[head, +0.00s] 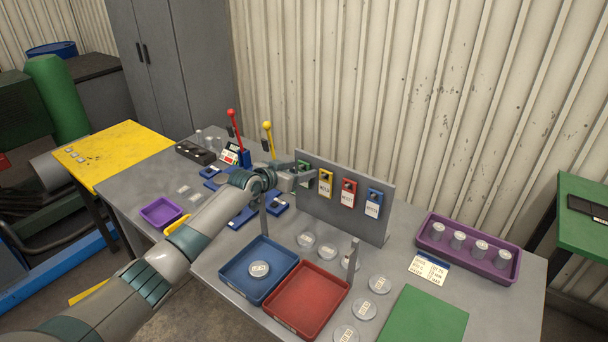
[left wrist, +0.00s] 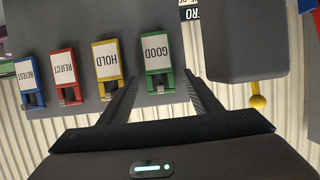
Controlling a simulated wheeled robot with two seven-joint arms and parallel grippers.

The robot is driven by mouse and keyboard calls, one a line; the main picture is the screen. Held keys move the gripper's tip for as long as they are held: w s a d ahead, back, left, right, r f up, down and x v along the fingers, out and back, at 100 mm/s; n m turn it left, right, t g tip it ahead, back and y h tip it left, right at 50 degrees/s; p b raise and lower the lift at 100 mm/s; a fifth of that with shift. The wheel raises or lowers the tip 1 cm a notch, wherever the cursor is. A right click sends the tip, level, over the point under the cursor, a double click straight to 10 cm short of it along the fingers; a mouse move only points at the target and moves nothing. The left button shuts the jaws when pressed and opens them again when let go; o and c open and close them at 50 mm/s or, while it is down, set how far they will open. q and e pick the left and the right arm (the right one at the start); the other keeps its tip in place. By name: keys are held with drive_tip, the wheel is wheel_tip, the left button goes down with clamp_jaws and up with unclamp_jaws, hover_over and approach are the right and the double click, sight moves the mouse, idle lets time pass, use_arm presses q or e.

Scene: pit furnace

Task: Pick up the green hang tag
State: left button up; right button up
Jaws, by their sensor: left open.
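The green hang tag (left wrist: 156,57), with a white label reading GOOD, hangs at one end of a row of tags on a grey upright board (head: 345,205). In the head view the green tag (head: 302,166) is partly hidden behind my left gripper (head: 303,178). My left gripper is open, and in the left wrist view its two fingers (left wrist: 162,78) point toward the green tag, one to each side of its lower edge in the picture. Nothing is held between them. I cannot tell the exact gap to the tag. My right gripper is not in view.
Yellow (head: 325,184), red (head: 348,193) and blue (head: 373,203) tags hang beside the green one. Blue (head: 233,279) and red (head: 285,322) trays, clear dishes and grey uprights stand in front. A purple tray (head: 438,247) holds several cylinders at right. Red and yellow-knobbed levers (head: 267,126) stand behind.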

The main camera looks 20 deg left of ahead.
use_arm(q)
drive_tip(key=shift+w, duration=0.1)
idle(0.4)
drive_tip(key=c, duration=1.1)
